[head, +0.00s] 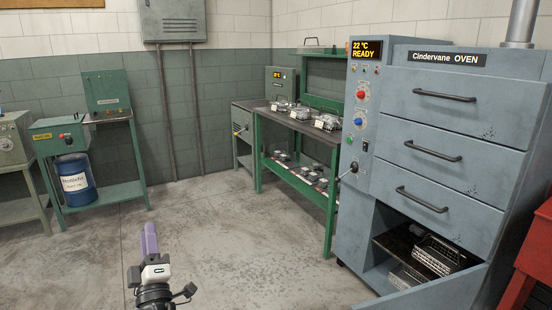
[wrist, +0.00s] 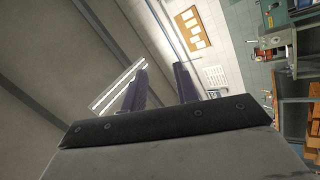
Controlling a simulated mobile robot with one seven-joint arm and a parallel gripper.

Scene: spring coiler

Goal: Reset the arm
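My gripper (head: 150,228) stands at the bottom of the head view, left of centre, over bare floor. Its purple fingers point up and look merged from this side. In the wrist view my gripper (wrist: 158,75) shows two dark purple fingers with a clear gap between them and nothing held. Behind the fingers are the ceiling, a bright light strip (wrist: 118,87) and a wall with a notice board (wrist: 194,28), all turned sideways. Most of my arm is hidden below the head view.
A grey oven (head: 455,130) stands at right, its lowest compartment open with wire baskets (head: 438,254) inside. A green workbench (head: 330,165) holds trays beside it. A blue drum (head: 75,180) and green machines (head: 58,135) are at left. The floor (head: 220,225) between is clear.

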